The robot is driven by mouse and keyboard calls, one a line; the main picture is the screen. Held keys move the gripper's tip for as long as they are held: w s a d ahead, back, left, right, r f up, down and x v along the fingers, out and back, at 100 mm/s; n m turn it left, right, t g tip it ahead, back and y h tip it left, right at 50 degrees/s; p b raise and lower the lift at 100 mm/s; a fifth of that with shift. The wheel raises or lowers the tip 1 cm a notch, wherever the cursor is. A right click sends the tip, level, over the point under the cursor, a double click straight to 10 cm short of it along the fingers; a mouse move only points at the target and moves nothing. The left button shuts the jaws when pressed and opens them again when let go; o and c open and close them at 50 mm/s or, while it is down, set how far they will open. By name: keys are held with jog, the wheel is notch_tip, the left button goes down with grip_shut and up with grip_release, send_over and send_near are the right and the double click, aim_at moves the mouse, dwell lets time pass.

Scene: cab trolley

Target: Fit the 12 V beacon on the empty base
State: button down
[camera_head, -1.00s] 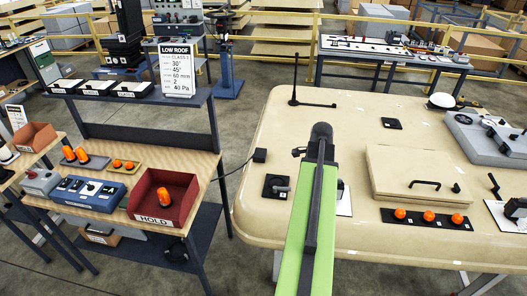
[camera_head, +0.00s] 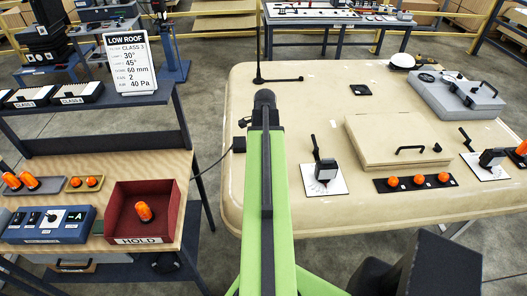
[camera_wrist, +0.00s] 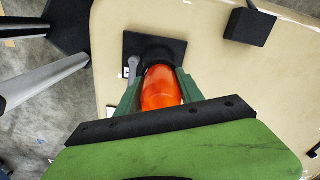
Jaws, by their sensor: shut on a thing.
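In the wrist view my gripper (camera_wrist: 157,78) is shut on an orange beacon (camera_wrist: 162,92), with its green fingers on either side. The beacon's dark end points at a black square base plate (camera_wrist: 177,46) on the cream roof panel, with a small grey lever (camera_wrist: 133,66) beside it. I cannot tell whether the beacon touches the base or is seated. No voltage marking on the beacon is legible. In the head view my green arm hides the gripper, the beacon and that base. The cream roof panel (camera_head: 300,105) lies under and beyond the arm.
A red HOLD bin (camera_head: 179,218) with one orange beacon (camera_head: 143,211) stands on the left bench, near a blue control box (camera_head: 50,226). Lever dials (camera_head: 324,168), a raised hatch (camera_head: 382,158) and a strip of small orange domes (camera_head: 418,182) occupy the roof. A thin mast (camera_head: 258,45) rises behind.

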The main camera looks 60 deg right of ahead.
jog(key=shift+s+f+b, duration=0.2)
jog(key=shift+f+b, duration=3.4)
jog(key=shift+f, duration=0.25)
jog(key=shift+f, duration=0.15)
jog(key=c, duration=0.7)
grip_release()
jog(key=shift+o, duration=0.2)
notch_tip(320, 180, up, 18)
jog(key=p, duration=1.7)
jog(key=shift+f, duration=0.3)
